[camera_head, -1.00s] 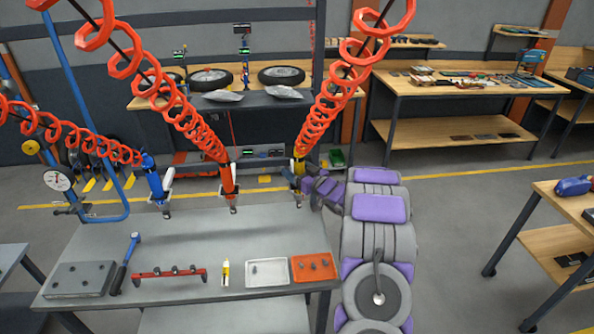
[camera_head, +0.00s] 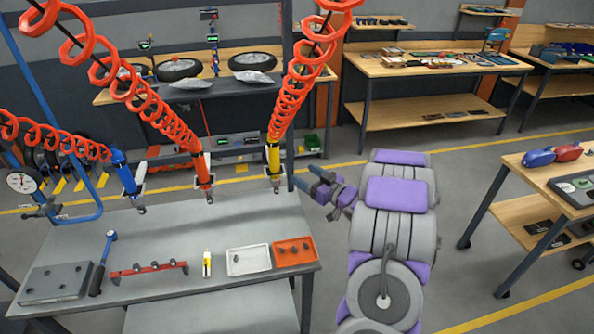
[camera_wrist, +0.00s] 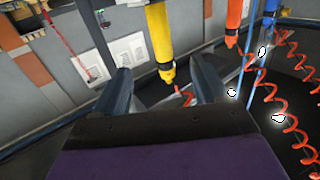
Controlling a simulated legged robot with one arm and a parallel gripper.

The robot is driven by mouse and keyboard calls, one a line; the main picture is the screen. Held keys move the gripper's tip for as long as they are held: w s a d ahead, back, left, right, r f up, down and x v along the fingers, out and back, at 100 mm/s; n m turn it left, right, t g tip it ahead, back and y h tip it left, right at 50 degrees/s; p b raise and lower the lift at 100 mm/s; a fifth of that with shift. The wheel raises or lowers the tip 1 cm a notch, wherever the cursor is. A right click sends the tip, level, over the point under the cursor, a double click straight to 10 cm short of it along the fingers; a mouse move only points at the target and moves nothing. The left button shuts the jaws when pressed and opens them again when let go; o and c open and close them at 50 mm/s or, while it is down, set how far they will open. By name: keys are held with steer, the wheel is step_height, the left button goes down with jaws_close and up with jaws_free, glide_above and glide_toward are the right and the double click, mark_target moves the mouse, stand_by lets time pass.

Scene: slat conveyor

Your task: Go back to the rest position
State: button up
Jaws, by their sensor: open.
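My gripper (camera_head: 320,183) is at the end of my purple and grey arm, right of the worktable (camera_head: 200,229). Its two blue-grey fingers are apart and nothing is between them in the head view. The yellow tool (camera_head: 273,160) hangs on a red coil just left of my gripper, apart from it. In the wrist view the open gripper (camera_wrist: 163,88) points toward the yellow tool (camera_wrist: 159,40), which shows beyond the fingers. An orange-red tool (camera_head: 203,172) and a blue tool (camera_head: 125,175) hang farther left.
A wooden bench (camera_head: 440,66) stands behind. Another wooden table (camera_head: 555,180) is at right.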

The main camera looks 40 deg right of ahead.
steer(key=shift+s, duration=0.5)
steer(key=w+a+g+h+b, duration=0.2)
steer(key=w+g+h+b, duration=0.1)
steer(key=w+g+h, duration=0.15)
steer(key=s+a+m+g+h+b, duration=0.2)
steer(key=s+a+g, duration=0.35)
steer(key=a, duration=0.35)
steer(key=s+a+f+n+g+y+b, duration=0.1)
steer(key=s+a+f+g+y+b, duration=0.2)
steer(key=s+a, duration=2.6)
steer(key=g+y+b, duration=0.1)
steer(key=g+y, duration=0.2)
steer(key=g, duration=0.3)
steer(key=shift+s+a+f+n+g+b, duration=0.2)
steer(key=shift+s+a+n+g+b, duration=0.1)
steer(key=shift+a+n, duration=0.1)
